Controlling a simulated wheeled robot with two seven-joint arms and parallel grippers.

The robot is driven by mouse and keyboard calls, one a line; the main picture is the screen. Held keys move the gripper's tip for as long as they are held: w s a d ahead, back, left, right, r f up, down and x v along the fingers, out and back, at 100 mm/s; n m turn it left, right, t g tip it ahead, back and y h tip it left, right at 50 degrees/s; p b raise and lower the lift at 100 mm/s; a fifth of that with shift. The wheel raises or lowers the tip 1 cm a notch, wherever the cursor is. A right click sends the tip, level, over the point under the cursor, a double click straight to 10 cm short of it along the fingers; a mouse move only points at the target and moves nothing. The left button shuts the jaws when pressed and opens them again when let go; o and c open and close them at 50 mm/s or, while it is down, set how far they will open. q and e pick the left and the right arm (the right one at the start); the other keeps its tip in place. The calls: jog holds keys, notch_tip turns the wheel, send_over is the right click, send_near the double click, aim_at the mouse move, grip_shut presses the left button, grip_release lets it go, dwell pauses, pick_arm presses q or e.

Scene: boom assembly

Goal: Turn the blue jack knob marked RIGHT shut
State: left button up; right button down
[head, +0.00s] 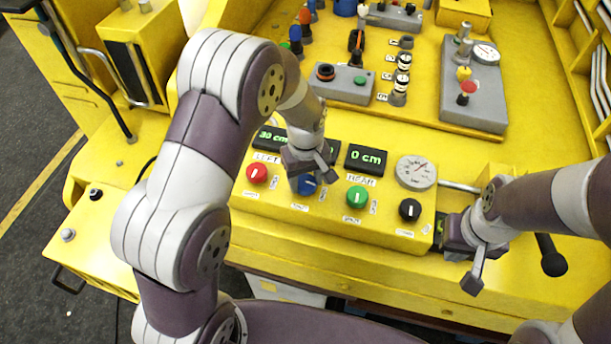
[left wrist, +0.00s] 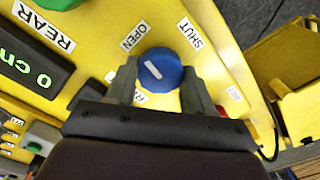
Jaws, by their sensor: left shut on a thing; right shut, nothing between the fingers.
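The blue knob (left wrist: 160,70) sits between OPEN and SHUT labels in the left wrist view. Its white mark is slanted, with the upper end toward the OPEN label. My left gripper (left wrist: 160,88) is shut on it, one finger on each side. In the head view the blue knob (head: 306,185) shows only partly below my left gripper (head: 318,172), which hides the label above it. My right gripper (head: 473,284) is shut and empty, at the right end of the knob panel.
The red knob (head: 257,174), green knob (head: 357,197) and black knob (head: 410,209) share the yellow panel. Displays read 30 cm (head: 270,138) and 0 cm (head: 366,159); the middle display is mostly hidden. A round gauge (head: 416,172) stands right of them. A black-knobbed lever (head: 553,264) is at the right.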

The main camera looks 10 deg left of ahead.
pick_arm(q)
jog(key=m, duration=0.3)
jog(key=shift+r+m+p, duration=0.1)
jog(key=shift+m+p, duration=0.2)
jog(key=shift+p, duration=0.1)
jog(key=m, duration=0.4)
jog(key=shift+m+p, duration=0.3)
jog(key=shift+p, duration=0.05)
jog(key=m, duration=0.4)
jog(key=shift+p, duration=0.3)
jog(key=shift+m, duration=2.2)
jog(key=o, duration=1)
jog(key=shift+o, duration=0.2)
